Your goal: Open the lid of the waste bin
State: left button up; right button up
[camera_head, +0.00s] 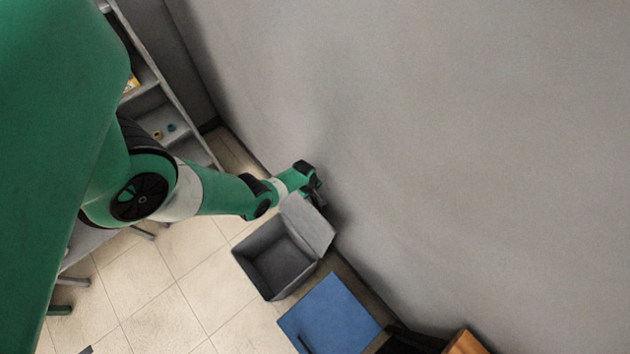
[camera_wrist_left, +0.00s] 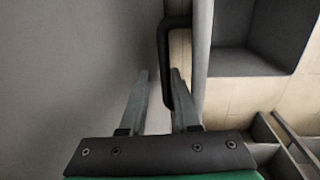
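The grey waste bin (camera_head: 269,268) stands on the floor beside the wall, and I see down into its dark inside. Its lid (camera_head: 311,224) is swung up and tilted back towards the wall. My left gripper (camera_head: 317,187) is at the lid's far edge. In the left wrist view the left gripper (camera_wrist_left: 160,72) is open, with its two fingers apart. The lid's black handle (camera_wrist_left: 164,60) lies by the right finger, which overlaps its loop; I cannot tell whether they touch. The lid (camera_wrist_left: 201,45) shows nearly edge-on. My right gripper is out of view.
A second bin with a shut blue lid (camera_head: 332,311) stands just right of the grey one. A wall (camera_head: 440,130) rises close behind both. Shelves (camera_head: 160,105) are at the upper left.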

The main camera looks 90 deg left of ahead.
pick_arm(q)
jog(key=shift+o, duration=1.4)
jog(key=shift+w+a+f+y, duration=0.3)
jog(key=shift+a+f, duration=0.1)
jog(key=shift+f, duration=0.1)
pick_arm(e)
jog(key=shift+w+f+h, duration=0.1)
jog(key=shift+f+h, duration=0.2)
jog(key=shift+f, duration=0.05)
pick_arm(q)
notch_tip(320, 180, up, 12)
jog(key=s+d+p, duration=0.1)
jog(key=p, duration=1)
jog(key=shift+s+d+r, duration=0.2)
jog(key=shift+s+r, duration=0.05)
jog(key=shift+s, duration=0.05)
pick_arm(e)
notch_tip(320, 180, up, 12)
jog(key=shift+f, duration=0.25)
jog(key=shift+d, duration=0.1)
